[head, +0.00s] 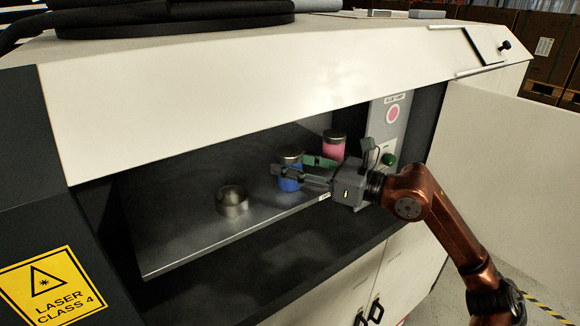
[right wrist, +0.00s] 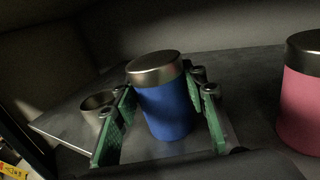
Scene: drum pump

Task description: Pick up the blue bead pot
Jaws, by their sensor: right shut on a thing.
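The blue bead pot (head: 289,184) has a metal lid and stands upright at the shelf's front, within the machine's opening. It also shows in the right wrist view (right wrist: 166,110), between the green finger pads. My right gripper (head: 290,167) reaches in from the right and is shut on the blue bead pot, with one finger on each side. The pot's base is partly hidden, so I cannot tell whether it touches the shelf. My left gripper is not in view.
A pink pot (head: 333,148) with a metal lid stands behind and right of the blue one. An empty-looking metal cup (head: 231,201) sits left on the dark shelf (head: 180,245). The machine's hood (head: 250,85) overhangs the opening; an open door panel (head: 510,150) stands right.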

